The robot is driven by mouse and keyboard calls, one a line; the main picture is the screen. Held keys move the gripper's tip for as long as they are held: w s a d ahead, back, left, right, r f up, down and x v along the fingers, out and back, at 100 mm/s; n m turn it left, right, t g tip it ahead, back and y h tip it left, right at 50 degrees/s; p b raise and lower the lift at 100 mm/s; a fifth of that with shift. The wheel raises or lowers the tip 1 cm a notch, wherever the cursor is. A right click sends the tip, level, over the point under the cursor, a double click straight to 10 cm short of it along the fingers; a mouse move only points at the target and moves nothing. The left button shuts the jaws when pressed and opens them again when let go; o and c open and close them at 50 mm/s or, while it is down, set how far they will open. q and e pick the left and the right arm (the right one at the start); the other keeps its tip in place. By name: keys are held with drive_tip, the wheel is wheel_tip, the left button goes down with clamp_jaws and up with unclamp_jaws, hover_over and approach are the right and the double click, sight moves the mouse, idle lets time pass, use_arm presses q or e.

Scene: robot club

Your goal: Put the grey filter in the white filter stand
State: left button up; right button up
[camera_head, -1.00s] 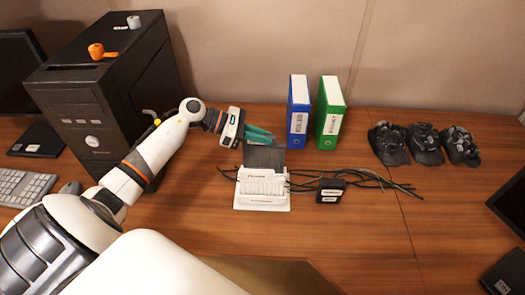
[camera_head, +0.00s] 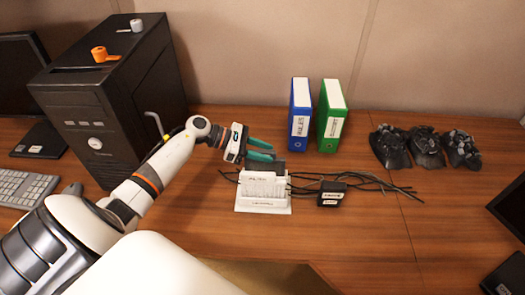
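The white filter stand (camera_head: 262,205) sits on the wooden desk in the middle of the view, with a row of white slots along its top. The grey filter (camera_head: 273,169) is down in the back of the stand. Only a dark upper strip shows above the white part, and the rest is hidden. My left gripper (camera_head: 274,152) is just above the filter's top edge, its two teal fingers apart with a gap between them. Whether a finger still touches the filter is hard to tell. My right gripper is not in view.
Black cables and a small black box (camera_head: 331,193) lie right of the stand. A blue binder (camera_head: 299,122) and a green binder (camera_head: 331,122) stand behind. A black computer tower (camera_head: 110,105) is at the left. Several dark crumpled items lie at the right.

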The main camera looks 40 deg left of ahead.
use_arm(q)
drive_tip(key=shift+r, duration=0.1)
drive_tip(key=shift+a, duration=0.1)
drive_tip(key=b+v, duration=0.2)
drive_tip(key=v, duration=0.5)
drive_tip(key=shift+r, duration=0.1)
